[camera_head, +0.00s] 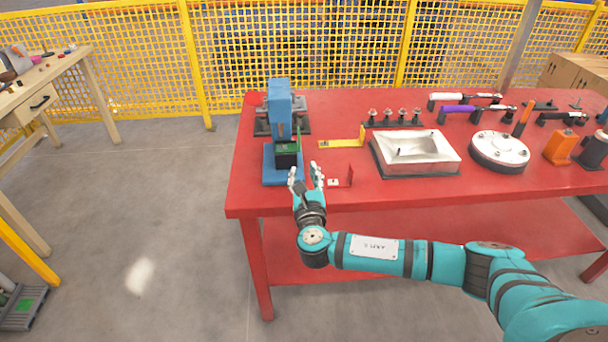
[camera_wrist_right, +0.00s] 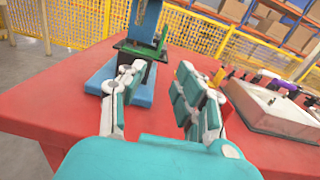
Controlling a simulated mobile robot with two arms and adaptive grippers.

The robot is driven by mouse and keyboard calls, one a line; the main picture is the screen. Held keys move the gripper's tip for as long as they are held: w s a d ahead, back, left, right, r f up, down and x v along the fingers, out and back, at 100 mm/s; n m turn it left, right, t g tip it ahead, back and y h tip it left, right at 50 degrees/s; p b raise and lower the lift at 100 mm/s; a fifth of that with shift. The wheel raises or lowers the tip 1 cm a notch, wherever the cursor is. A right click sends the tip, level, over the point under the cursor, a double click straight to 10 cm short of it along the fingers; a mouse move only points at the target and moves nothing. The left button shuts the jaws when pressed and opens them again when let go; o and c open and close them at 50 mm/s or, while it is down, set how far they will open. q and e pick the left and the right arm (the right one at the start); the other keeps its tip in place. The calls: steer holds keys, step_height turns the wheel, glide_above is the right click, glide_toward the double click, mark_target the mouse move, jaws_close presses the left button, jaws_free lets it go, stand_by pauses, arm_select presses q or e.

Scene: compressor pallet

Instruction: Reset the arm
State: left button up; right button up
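My right arm reaches in from the lower right in the head view. Its gripper (camera_head: 306,178) is over the front left part of the red table (camera_head: 400,199), just in front of the blue press-like device (camera_head: 281,108). The fingers are spread apart with nothing visible between them. In the right wrist view the open fingers (camera_wrist_right: 160,95) point toward the blue base (camera_wrist_right: 103,78) of the device. A dark block with a green top (camera_head: 287,151) sits on that base, beyond the fingertips and apart from them. My left gripper is not in view.
A red L-shaped bracket (camera_head: 341,180) lies close to the right of the gripper, with a yellow bracket (camera_head: 345,141) behind it. A pale metal tray (camera_head: 415,152), a round metal part (camera_head: 499,150) and several tools stand farther right. A yellow mesh fence (camera_head: 300,50) runs behind the table.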

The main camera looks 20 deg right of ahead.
steer(key=s+a+f+m+g+y, duration=0.1)
steer(key=s+a+f+m+g, duration=0.25)
steer(key=s+f+m, duration=0.35)
steer(key=s+a+f+m+g+y, duration=0.1)
steer(key=s+a+f+m+g, duration=0.25)
steer(key=s+m, duration=0.6)
steer(key=s+d+f+m+g+y, duration=0.1)
steer(key=s+d+f+m+g, duration=0.2)
steer(key=s+m, duration=0.65)
steer(key=s+d+f+m+g+y, duration=0.15)
steer(key=s+m+g, duration=0.35)
steer(key=s, duration=0.8)
steer(key=s+f+p+x, duration=0.1)
steer(key=s+x, duration=0.1)
steer(key=x, duration=1)
steer(key=s+x, duration=0.3)
steer(key=x, duration=0.8)
steer(key=s+d+f, duration=0.2)
steer(key=s+f, duration=0.6)
steer(key=s+d+f+g+p, duration=0.1)
steer(key=s+d+f, duration=0.1)
steer(key=s+f, duration=0.6)
steer(key=shift+s, duration=0.75)
